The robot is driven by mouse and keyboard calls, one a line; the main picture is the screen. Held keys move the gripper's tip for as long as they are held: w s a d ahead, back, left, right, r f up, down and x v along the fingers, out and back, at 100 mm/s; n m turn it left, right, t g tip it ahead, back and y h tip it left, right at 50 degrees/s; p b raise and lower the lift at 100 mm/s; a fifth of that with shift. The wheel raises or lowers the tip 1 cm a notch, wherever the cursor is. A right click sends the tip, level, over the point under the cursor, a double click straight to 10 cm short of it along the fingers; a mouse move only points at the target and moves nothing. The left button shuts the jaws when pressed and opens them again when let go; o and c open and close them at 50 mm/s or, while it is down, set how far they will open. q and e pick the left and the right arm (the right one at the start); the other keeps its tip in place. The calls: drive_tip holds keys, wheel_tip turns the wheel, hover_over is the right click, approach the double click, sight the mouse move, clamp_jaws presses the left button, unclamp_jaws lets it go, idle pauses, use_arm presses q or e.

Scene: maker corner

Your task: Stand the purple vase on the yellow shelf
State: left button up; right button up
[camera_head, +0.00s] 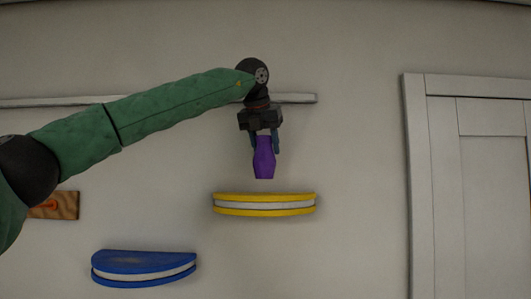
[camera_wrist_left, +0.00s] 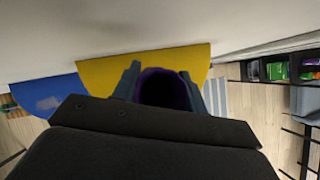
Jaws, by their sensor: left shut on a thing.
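The purple vase (camera_head: 264,160) hangs upright in my left gripper (camera_head: 265,142), whose fingers are shut on its upper part. The yellow shelf (camera_head: 264,204) is on the wall below the vase, and a small gap shows between them in the head view. In the left wrist view the vase's open mouth (camera_wrist_left: 164,88) sits between the fingers (camera_wrist_left: 163,85), with the yellow shelf (camera_wrist_left: 100,72) beneath and behind it. The vase's base is hidden in the wrist view. My right gripper is in neither view.
A blue shelf (camera_head: 144,268) is lower on the wall to the left. A pale rail (camera_head: 300,98) runs along the wall behind my left wrist. A white door frame (camera_head: 418,180) stands at the right. A wooden board (camera_head: 68,206) shows behind my left arm.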

sight(265, 158)
use_arm(q)
drive_tip(key=shift+f+p, duration=0.6)
drive_tip(key=shift+p, duration=0.05)
drive_tip(key=shift+f+p, duration=0.5)
drive_tip(key=shift+f, duration=0.7)
drive_tip(key=shift+f, duration=0.2)
drive_tip(key=o, duration=1)
drive_tip(key=shift+r, duration=0.1)
